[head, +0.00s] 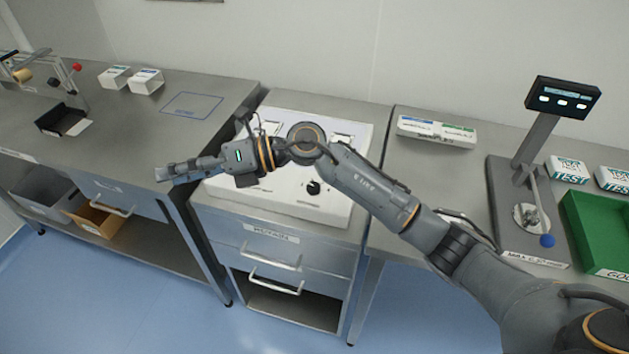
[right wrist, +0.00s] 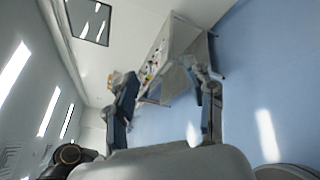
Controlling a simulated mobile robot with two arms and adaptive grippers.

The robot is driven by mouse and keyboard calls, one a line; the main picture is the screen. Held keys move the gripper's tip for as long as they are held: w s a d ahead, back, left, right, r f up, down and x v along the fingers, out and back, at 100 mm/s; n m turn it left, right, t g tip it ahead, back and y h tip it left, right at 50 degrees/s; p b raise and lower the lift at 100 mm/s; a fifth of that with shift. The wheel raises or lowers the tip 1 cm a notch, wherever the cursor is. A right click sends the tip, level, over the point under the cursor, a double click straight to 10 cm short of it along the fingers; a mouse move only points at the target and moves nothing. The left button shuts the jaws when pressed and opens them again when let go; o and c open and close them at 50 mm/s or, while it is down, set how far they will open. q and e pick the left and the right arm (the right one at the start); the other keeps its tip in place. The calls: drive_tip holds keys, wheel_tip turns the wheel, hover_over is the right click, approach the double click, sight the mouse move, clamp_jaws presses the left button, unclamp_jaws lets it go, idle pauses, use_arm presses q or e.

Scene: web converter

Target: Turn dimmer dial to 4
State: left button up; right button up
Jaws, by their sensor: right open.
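A white control panel (head: 335,213) lies on the middle metal cabinet in the head view. A small black knob (head: 313,187), which looks like the dimmer dial, is on its front part; its setting is too small to read. My right arm crosses over the panel and hides much of its middle. My right gripper (head: 172,172) is left of the panel, apart from the knob, and points left. In the right wrist view my right gripper (right wrist: 168,100) is open and empty, with its fingers spread. My left gripper is not in view.
A scale with a display (head: 563,97) and a green tray (head: 598,235) are on the right counter. A black tray (head: 62,120) and small white boxes (head: 146,81) are on the left counter. Cabinet drawers with handles (head: 272,259) are below the panel.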

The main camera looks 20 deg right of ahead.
drive_tip(key=w+d+f+n+g+h, duration=0.1)
drive_tip(key=w+d+f+n+h, duration=0.2)
drive_tip(key=d+f+h, duration=0.35)
drive_tip(key=h, duration=1)
approach(315, 186)
drive_tip(key=shift+m, duration=0.4)
drive_tip(key=f+p, duration=0.2)
drive_tip(key=f, duration=0.1)
drive_tip(key=f+p, duration=0.2)
drive_tip(key=f, duration=0.2)
drive_tip(key=shift+w+a+f, duration=0.15)
drive_tip(key=shift+a+f, duration=0.05)
drive_tip(key=shift+a, duration=0.05)
drive_tip(key=shift+f, duration=0.55)
clamp_jaws()
